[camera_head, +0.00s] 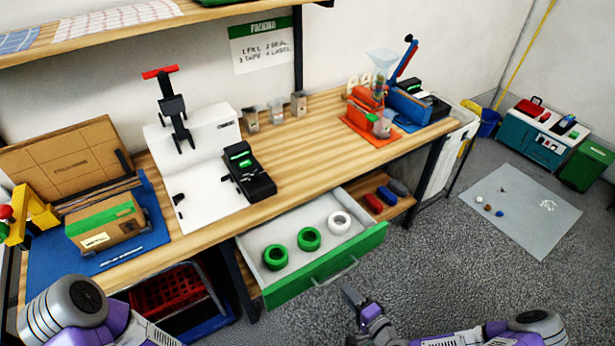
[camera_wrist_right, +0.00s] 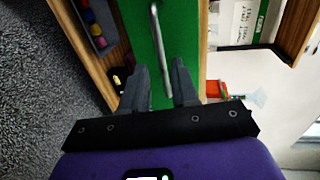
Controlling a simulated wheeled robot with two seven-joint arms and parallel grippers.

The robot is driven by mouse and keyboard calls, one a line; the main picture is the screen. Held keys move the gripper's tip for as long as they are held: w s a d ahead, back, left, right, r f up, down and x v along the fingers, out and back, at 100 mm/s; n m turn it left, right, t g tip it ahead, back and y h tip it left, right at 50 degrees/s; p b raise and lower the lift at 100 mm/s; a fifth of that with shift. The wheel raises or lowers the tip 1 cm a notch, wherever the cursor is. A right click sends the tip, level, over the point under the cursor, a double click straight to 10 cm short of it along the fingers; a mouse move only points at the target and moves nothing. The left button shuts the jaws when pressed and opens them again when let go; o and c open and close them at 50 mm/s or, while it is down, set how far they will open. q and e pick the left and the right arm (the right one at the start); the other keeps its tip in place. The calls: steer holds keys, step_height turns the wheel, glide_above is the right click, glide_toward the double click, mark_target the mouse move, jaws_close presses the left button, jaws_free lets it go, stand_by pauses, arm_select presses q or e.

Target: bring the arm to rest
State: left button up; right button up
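My right gripper (camera_head: 350,294) is in front of the open drawer, near its handle (camera_head: 335,273). In the right wrist view its two fingers (camera_wrist_right: 161,88) are apart with nothing clamped between them. The handle shows between the fingers in that view (camera_wrist_right: 160,45), seemingly beyond them; contact cannot be made out. The drawer (camera_head: 325,266) has a green front and is pulled out. It holds two green rings (camera_head: 309,239) and a white ring (camera_head: 339,222). My left arm shows at the lower left, but its gripper is out of the picture.
The wooden bench (camera_head: 300,145) carries a white press stand (camera_head: 205,160), a black device (camera_head: 248,172), and a cardboard box (camera_head: 105,222) on a blue mat. A red crate (camera_head: 165,292) sits below the bench. Grey floor is open at right, with a light mat (camera_head: 522,212).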

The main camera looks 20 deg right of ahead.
steer(key=s+a+f+n+g, duration=0.4)
steer(key=a+n+g, duration=0.2)
steer(key=a+g, duration=0.1)
steer(key=s+a+f+n+g, duration=0.4)
steer(key=a+n+g, duration=0.2)
steer(key=a+g, duration=0.1)
steer(key=shift+a+n+g, duration=0.3)
steer(key=shift+a, duration=0.55)
